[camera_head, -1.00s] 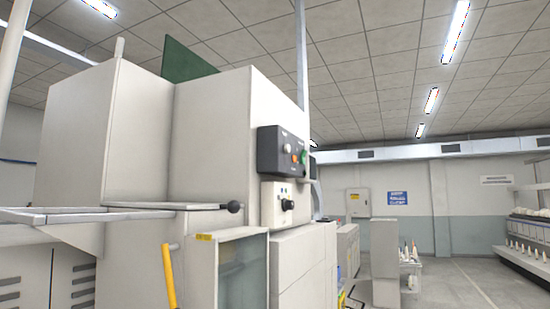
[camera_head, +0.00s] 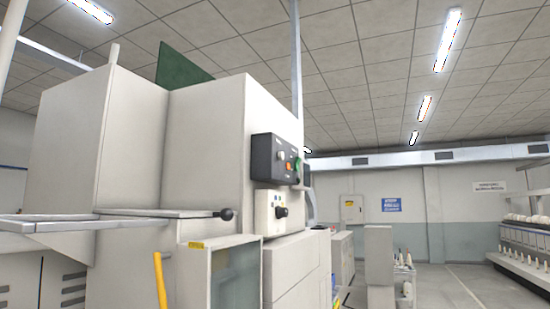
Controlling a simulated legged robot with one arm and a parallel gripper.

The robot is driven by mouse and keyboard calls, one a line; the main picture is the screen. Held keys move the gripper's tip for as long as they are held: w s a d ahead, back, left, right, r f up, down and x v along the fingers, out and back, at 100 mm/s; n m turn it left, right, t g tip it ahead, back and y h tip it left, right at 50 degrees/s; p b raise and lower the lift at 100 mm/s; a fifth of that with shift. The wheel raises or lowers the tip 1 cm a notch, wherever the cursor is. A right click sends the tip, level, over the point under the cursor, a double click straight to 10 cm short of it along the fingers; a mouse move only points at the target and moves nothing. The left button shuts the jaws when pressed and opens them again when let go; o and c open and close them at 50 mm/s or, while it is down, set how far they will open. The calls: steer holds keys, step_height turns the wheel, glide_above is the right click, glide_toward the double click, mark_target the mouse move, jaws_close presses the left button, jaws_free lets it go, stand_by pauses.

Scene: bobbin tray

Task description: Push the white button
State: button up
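A dark control box (camera_head: 276,160) is fixed to the right-hand face of the large white machine (camera_head: 205,140). The white button (camera_head: 281,155) is on its front, toward the upper left. An orange button (camera_head: 289,167) and a green button (camera_head: 297,170) sit to its right and lower. A pale panel with a black knob (camera_head: 281,211) is just below the box. My gripper is not in this view, and nothing covers the white button.
A yellow bar (camera_head: 160,280) and a glass-fronted cabinet (camera_head: 235,275) stand below. Open floor (camera_head: 455,285) lies at right, beside a bobbin rack (camera_head: 525,245).

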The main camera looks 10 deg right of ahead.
jaws_close()
stand_by(1.3)
